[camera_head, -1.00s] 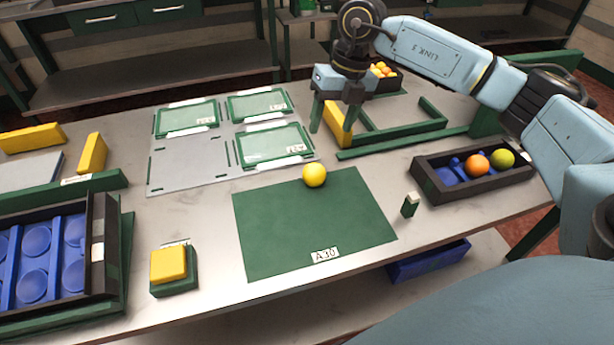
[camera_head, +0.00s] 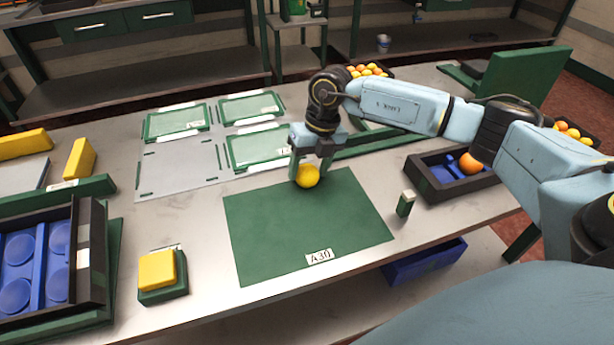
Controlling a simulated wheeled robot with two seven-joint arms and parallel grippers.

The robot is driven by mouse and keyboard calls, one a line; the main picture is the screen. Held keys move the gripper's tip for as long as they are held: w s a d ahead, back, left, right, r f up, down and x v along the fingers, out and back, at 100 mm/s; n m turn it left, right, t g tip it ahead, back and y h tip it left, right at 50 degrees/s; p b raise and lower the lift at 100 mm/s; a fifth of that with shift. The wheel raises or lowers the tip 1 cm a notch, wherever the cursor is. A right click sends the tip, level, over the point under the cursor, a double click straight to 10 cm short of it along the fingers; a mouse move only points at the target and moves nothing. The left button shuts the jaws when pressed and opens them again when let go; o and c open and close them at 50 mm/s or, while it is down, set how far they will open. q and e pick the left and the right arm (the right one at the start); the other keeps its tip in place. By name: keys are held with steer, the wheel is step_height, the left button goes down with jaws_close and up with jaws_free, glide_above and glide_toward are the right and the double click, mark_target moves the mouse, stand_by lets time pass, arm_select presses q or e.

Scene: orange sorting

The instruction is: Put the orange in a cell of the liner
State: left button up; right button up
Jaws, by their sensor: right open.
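A yellow-orange fruit (camera_head: 307,177) sits at the back edge of the green mat (camera_head: 310,225) marked A30. My right gripper (camera_head: 309,168) is open, pointing down, with its fingers around or just behind the fruit; I cannot tell whether they touch it. The blue liner (camera_head: 32,262) with round cells lies in a dark crate (camera_head: 97,250) at the left, and its visible cells are empty. My left gripper is not in view.
A dark tray (camera_head: 455,196) at the right holds an orange (camera_head: 470,163) in a blue insert. A yellow block on a green base (camera_head: 162,273) stands between crate and mat. A small green block (camera_head: 405,203) stands right of the mat. Green-framed panels (camera_head: 255,146) lie behind.

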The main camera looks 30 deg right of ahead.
steer(key=shift+a+f, duration=0.1)
steer(key=shift+f, duration=0.4)
